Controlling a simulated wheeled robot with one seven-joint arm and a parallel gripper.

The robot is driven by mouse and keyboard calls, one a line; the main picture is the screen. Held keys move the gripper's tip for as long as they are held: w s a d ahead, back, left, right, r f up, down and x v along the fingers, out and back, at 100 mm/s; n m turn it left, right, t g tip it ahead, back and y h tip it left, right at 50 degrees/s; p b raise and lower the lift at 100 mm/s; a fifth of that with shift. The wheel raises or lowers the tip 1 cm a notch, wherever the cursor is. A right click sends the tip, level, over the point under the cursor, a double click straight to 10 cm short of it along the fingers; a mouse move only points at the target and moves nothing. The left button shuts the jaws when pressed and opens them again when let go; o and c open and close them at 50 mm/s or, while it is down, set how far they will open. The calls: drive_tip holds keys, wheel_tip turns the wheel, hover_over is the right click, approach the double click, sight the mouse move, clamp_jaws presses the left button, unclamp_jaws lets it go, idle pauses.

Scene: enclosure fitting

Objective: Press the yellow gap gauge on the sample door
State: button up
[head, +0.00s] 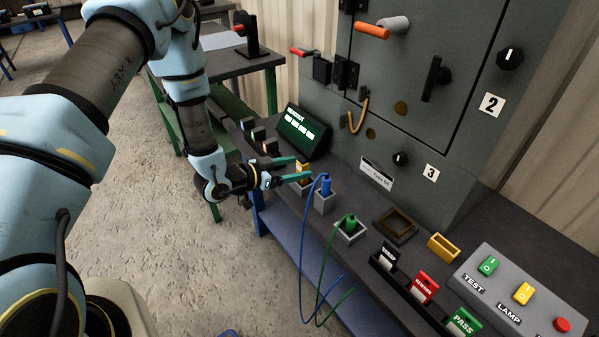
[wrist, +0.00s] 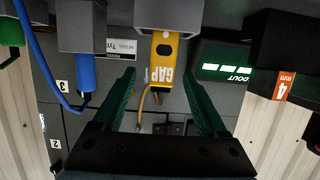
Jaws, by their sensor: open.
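The yellow gap gauge (wrist: 166,60), marked GAP, stands in a grey holder (wrist: 160,15) on the bench. My gripper (wrist: 160,78) is open, with one green finger on each side of the gauge and visible space on both sides in the wrist view. In the head view my gripper (head: 303,168) reaches the gauge (head: 302,181), whose top shows between and behind the fingers. I cannot tell from these views whether a finger touches it. The sample door (head: 432,85) is the dark grey panel of the cabinet, shut, with a black handle (head: 434,78) and an orange-ended lever (head: 382,28).
A blue plug (head: 325,187) and a green plug (head: 350,224) with hanging cables stand close right of my gripper. A readout (head: 303,130) stands behind it.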

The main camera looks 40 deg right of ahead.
drive_tip(key=shift+p+x, duration=0.9)
drive_tip(key=shift+x, duration=2.05)
drive_tip(key=shift+w+d+r, duration=0.1)
drive_tip(key=shift+r, duration=0.05)
clamp_jaws()
